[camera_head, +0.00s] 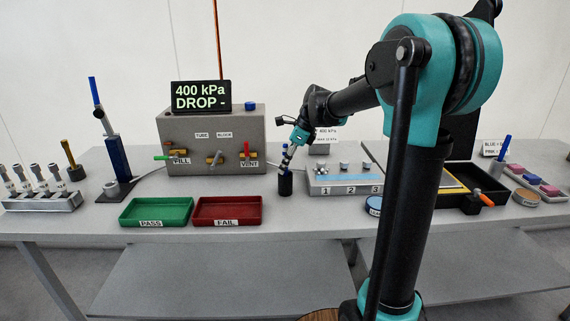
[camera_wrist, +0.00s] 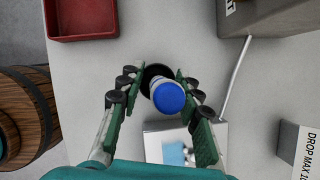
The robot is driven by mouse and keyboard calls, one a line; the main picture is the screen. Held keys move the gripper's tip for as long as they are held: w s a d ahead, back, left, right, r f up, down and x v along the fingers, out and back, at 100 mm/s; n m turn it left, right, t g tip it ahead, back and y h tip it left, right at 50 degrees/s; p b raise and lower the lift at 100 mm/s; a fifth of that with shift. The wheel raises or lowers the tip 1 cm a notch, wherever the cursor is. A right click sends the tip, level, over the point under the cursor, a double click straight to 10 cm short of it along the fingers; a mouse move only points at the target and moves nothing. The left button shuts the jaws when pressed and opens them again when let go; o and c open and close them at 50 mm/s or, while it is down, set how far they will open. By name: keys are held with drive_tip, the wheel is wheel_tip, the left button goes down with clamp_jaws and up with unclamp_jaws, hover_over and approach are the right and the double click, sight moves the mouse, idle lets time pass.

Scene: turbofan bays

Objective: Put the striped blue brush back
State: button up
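A blue-topped brush with a pale band below its cap shows in the wrist view (camera_wrist: 168,98). It stands in a small black holder (camera_wrist: 149,73), tilted a little in that view; its lower part is hidden inside. In the head view the black holder (camera_head: 285,185) stands on the table, right of the red tray. My gripper (camera_head: 286,160) points down just over the holder. In the wrist view my gripper (camera_wrist: 160,82) has its fingers on either side of the brush, with a visible gap on the left. It looks open around the brush. Stripes are hard to make out.
The red FAIL tray (camera_head: 228,225) and green PASS tray (camera_head: 157,225) lie left of the holder. A grey test box (camera_head: 211,130) stands behind. A numbered grey block (camera_head: 345,190) is close on the right. Another blue stick (camera_head: 501,158) stands at the far right.

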drive_tip(key=v, duration=1.2)
drive_tip(key=shift+r, duration=0.1)
idle(1.2)
